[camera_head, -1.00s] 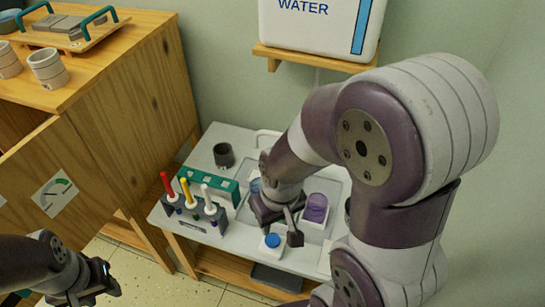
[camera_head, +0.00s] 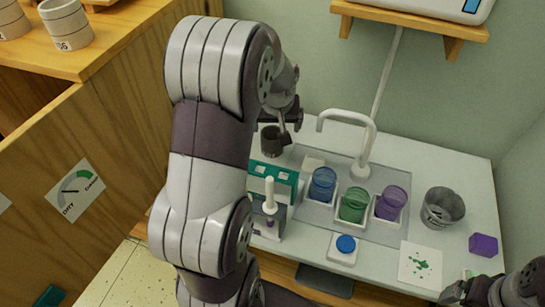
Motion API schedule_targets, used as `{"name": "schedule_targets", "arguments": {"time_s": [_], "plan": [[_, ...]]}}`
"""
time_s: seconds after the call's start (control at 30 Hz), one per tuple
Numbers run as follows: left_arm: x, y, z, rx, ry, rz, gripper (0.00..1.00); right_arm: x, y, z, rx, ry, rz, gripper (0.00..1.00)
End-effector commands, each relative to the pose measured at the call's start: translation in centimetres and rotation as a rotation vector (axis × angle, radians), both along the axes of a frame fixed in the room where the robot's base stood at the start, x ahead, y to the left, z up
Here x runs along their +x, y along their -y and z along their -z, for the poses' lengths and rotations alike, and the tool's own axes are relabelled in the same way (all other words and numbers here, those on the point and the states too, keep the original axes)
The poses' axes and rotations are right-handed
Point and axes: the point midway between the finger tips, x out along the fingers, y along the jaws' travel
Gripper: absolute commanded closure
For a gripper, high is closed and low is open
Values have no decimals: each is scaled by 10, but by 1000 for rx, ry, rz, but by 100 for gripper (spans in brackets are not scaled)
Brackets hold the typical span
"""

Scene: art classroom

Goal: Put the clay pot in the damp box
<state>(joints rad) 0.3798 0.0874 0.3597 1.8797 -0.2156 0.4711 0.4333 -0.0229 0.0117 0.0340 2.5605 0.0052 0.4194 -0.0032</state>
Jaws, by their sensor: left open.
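A small dark grey pot (camera_head: 271,143), the likeliest clay pot, stands upright on the white table at the back left. My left gripper (camera_head: 288,128) is open just above and beside its rim; I cannot tell whether they touch. A wooden cabinet (camera_head: 110,150) with a dial label (camera_head: 76,190) stands at the left and may be the damp box; its inside is mostly hidden. My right gripper (camera_head: 456,292) is at the bottom right edge, its fingers too unclear to read.
The white table (camera_head: 470,180) holds a white faucet (camera_head: 362,150), blue, green and purple cups (camera_head: 352,205), a grey bucket (camera_head: 443,208), a purple block (camera_head: 484,245) and a blue-topped container (camera_head: 345,245). A teal-topped rack (camera_head: 272,173) is partly behind my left arm.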

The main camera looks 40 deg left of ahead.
Motion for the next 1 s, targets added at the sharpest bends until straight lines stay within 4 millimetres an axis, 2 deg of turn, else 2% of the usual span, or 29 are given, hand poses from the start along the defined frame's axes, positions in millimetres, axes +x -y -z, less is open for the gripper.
{"name": "schedule_targets", "arguments": {"time_s": [0.03,0.1,0.3,0.43,0.6,0.73,0.97,1.0], "plan": [[5,-16,18,7,13,-43,5,0,0,17,0,2,0,5],[11,-28,29,12,22,-68,5,0,0,22,0,2,0,5],[24,-37,64,11,23,-65,5,0,0,33,0,3,0,5],[29,-40,76,12,25,-64,5,1,0,38,0,3,0,5],[43,-41,109,12,24,-62,5,0,0,59,0,2,0,5],[47,-46,120,12,25,-63,5,0,0,62,0,2,0,5],[48,-46,119,12,26,-63,5,0,0,60,0,2,0,5],[48,-46,119,12,26,-63,18,0,0,60,0,2,0,5]]}}
